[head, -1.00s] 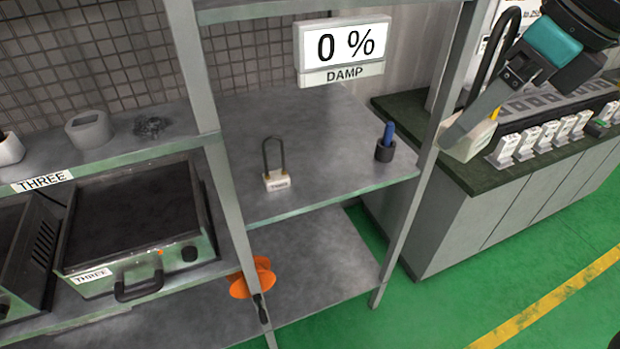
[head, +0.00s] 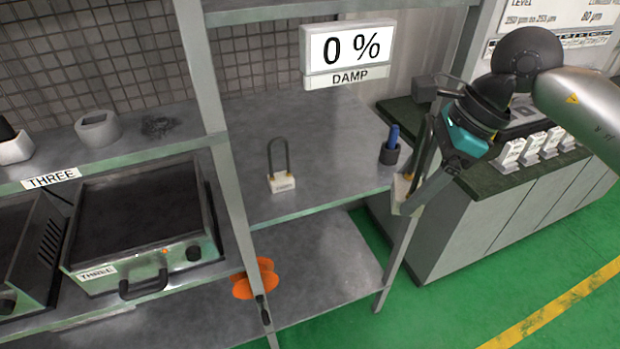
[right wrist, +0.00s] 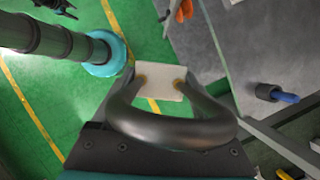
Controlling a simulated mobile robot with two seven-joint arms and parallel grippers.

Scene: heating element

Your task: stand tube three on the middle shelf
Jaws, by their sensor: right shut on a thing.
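My right gripper (head: 413,196) is shut on a tube, a black U-shaped loop with a pale block base. In the head view the held tube's loop (head: 425,138) shows beside the shelf's front right post, its base partly hidden by the gripper. In the right wrist view the loop (right wrist: 170,130) and pale base (right wrist: 160,82) fill the middle, with green floor beyond. A second tube (head: 283,183) stands upright on the middle shelf (head: 330,140); its label is too small to read surely. My left gripper is not seen in the head view.
A dark cup with a blue item (head: 390,150) stands near the shelf's right edge. The shelf's front right post (head: 400,250) is close to my gripper. A "0 % DAMP" sign (head: 347,50) hangs above. The shelf's middle right is clear. A counter (head: 500,180) stands right.

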